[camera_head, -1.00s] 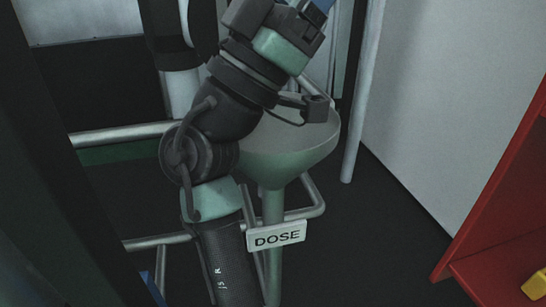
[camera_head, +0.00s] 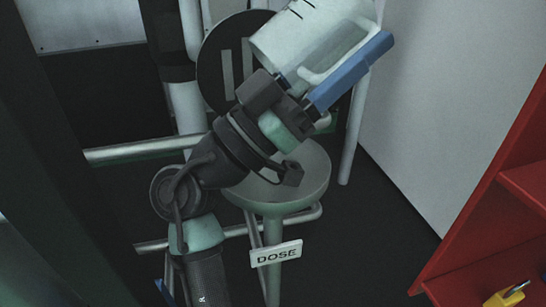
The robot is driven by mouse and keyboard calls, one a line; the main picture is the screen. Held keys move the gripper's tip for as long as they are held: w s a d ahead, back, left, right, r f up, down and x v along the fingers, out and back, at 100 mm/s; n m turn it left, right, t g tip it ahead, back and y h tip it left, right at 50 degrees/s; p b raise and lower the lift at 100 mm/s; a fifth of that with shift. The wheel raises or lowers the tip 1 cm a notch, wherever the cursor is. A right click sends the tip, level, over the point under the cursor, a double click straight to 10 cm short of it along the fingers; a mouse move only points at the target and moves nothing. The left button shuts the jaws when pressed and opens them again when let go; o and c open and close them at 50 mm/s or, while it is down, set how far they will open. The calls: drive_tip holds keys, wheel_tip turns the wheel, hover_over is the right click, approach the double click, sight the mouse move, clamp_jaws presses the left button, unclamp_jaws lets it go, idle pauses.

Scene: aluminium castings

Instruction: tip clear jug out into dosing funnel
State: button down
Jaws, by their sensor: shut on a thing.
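The clear jug (camera_head: 290,38) is at the top of the head view, leaning over, with dark marks on its wall and a blue handle (camera_head: 350,72). Its upper part is cut off by the picture edge, and I cannot tell what is inside. My gripper (camera_head: 308,108) is shut on the jug at the lower end of its handle; the fingertips are partly hidden. The grey-green dosing funnel (camera_head: 310,185) stands below the gripper and jug in the picture, above a "DOSE" sign (camera_head: 276,254). My wrist covers part of its rim.
A dark round plate with grey bars (camera_head: 228,65) is behind the jug. Pale rails (camera_head: 125,154) and a white post (camera_head: 352,140) surround the funnel. A red shelf (camera_head: 475,225) with a yellow item (camera_head: 505,297) is at right. Dark floor between shelf and funnel is clear.

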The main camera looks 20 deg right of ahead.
drive_tip(key=shift+d+y+p, duration=0.6)
drive_tip(key=shift+y+p, duration=0.5)
drive_tip(key=shift+p, duration=1.9)
drive_tip(key=d+f+g+y+p, duration=0.2)
drive_tip(key=f+y+p, duration=0.3)
drive_tip(key=y+p, duration=0.6)
drive_tip(key=w+d+f+g+y+p, duration=0.1)
drive_tip(key=d+f+y+p, duration=0.3)
drive_tip(key=y+p, duration=0.7)
wheel_tip(320, 180, down, 2)
drive_tip(key=g+p, duration=0.1)
drive_tip(key=p, duration=0.5)
drive_tip(key=shift+d+n, duration=0.3)
drive_tip(key=shift+d, duration=0.05)
